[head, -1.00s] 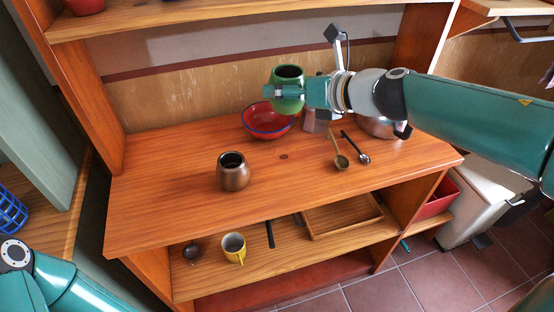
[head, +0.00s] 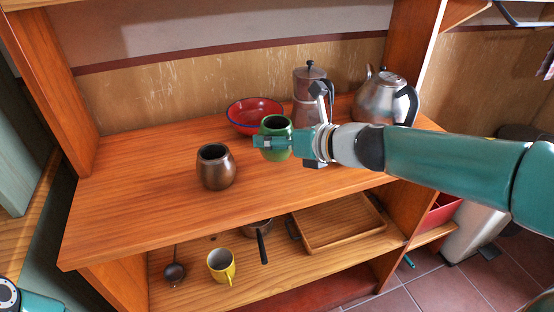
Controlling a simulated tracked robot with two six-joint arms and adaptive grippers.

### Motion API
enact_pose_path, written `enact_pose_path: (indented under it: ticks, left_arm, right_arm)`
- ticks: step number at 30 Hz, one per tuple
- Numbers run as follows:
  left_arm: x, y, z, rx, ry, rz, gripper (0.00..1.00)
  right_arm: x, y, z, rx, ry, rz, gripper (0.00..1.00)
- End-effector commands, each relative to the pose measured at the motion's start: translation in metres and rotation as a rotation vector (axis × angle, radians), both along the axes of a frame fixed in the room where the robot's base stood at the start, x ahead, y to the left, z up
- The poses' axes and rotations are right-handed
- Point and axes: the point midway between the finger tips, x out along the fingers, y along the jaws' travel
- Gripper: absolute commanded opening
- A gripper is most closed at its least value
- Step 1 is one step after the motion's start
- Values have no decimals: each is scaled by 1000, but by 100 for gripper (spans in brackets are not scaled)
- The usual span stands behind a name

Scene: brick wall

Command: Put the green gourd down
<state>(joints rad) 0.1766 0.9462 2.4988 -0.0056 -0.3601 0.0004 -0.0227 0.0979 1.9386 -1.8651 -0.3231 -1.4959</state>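The green gourd (head: 276,125) is an open-topped round cup in the head view, upright over the middle of the wooden counter. My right gripper (head: 270,142) comes from the right and is closed around its body. Its base is close to the counter top (head: 130,200); I cannot tell whether it touches. My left gripper is out of view; only a piece of my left arm shows at the lower left corner.
A brown gourd (head: 216,170) stands left of the green one. A red bowl (head: 254,118), a moka pot (head: 309,90) and a steel kettle (head: 386,98) stand behind. The lower shelf holds a yellow mug (head: 221,265) and a wooden tray (head: 338,228). The counter's left front is clear.

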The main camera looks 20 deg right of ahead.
Motion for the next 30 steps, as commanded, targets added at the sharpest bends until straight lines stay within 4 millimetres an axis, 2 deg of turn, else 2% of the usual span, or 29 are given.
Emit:
enact_pose_path:
  ticks: [1,6,17,18,21,23,30]
  left_arm:
    - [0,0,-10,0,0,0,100]
    - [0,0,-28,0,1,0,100]
    - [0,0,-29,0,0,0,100]
    - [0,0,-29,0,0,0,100]
    - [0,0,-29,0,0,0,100]
    - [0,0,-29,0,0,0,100]
    - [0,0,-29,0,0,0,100]
  right_arm:
    - [0,0,-12,0,2,0,35]
    - [0,0,-35,1,0,0,34]
    - [0,1,-37,0,1,1,34]
    - [0,1,-38,0,2,1,77]
    - [0,1,-38,0,2,1,94]
    - [0,1,-38,0,2,1,100]
    - [0,1,-38,0,1,1,100]
